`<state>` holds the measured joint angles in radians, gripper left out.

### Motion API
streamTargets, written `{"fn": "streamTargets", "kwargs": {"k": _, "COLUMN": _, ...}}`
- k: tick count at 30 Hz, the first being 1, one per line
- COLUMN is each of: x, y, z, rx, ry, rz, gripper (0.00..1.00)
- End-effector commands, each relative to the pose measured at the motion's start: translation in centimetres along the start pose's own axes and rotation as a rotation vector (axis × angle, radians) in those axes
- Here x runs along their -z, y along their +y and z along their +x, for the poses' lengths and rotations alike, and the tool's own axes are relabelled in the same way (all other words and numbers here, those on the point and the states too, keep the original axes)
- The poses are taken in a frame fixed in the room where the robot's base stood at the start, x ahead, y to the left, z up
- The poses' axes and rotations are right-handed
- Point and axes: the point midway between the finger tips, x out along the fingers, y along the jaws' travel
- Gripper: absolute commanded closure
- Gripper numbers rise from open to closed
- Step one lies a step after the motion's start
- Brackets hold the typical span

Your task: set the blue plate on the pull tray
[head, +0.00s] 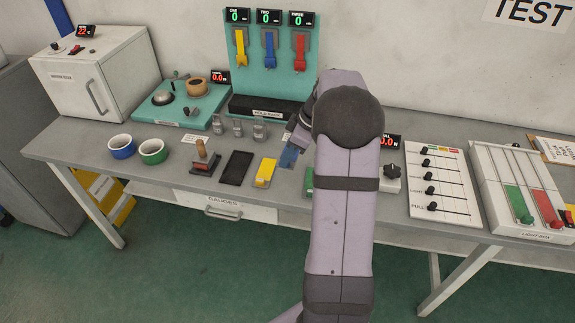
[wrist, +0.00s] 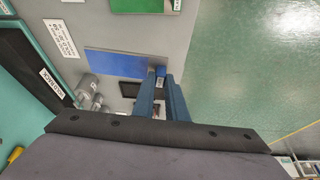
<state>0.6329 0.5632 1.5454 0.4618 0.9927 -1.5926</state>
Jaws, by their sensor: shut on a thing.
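I cannot tell whether the plate touches the bench. I cannot make out the pull tray for sure; a display (head: 390,141) stands beside my arm, and what lies behind the arm is hidden.
A green plate (wrist: 142,5) lies beyond the blue one. A slider panel (head: 437,182) stands to the right. The bench's front edge is close.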

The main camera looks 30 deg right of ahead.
Motion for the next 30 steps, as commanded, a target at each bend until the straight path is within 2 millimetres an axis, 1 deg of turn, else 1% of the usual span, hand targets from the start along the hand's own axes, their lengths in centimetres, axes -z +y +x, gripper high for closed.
{"fn": "streamTargets", "kwargs": {"k": 7, "x": -0.1, "y": 0.2, "z": -0.4, "rx": -0.005, "ry": 0.001, "rz": 0.005, "gripper": 1.0}}
{"fn": "streamTargets", "kwargs": {"k": 11, "x": -1.5, "y": 0.8, "z": -1.0, "rx": -0.016, "ry": 0.0, "rz": 0.034, "gripper": 1.0}}
{"fn": "streamTargets", "kwargs": {"k": 14, "x": -3.6, "y": 1.6, "z": -1.8, "rx": -0.031, "ry": -0.001, "rz": 0.081, "gripper": 1.0}}
{"fn": "streamTargets", "kwargs": {"k": 17, "x": -6.8, "y": 2.5, "z": -2.8, "rx": -0.051, "ry": -0.002, "rz": 0.149, "gripper": 1.0}}
{"fn": "streamTargets", "kwargs": {"k": 21, "x": -12.1, "y": 3.9, "z": -4.8, "rx": -0.093, "ry": -0.002, "rz": 0.255, "gripper": 1.0}}
{"fn": "streamTargets", "kwargs": {"k": 24, "x": -15.3, "y": 4.6, "z": -6.2, "rx": -0.121, "ry": -0.004, "rz": 0.315, "gripper": 1.0}}
{"fn": "streamTargets", "kwargs": {"k": 27, "x": -17.8, "y": 4.9, "z": -7.3, "rx": -0.136, "ry": -0.007, "rz": 0.358, "gripper": 1.0}}
{"fn": "streamTargets", "kwargs": {"k": 30, "x": -19.7, "y": 4.8, "z": -8.3, "rx": -0.14, "ry": -0.01, "rz": 0.374, "gripper": 1.0}}
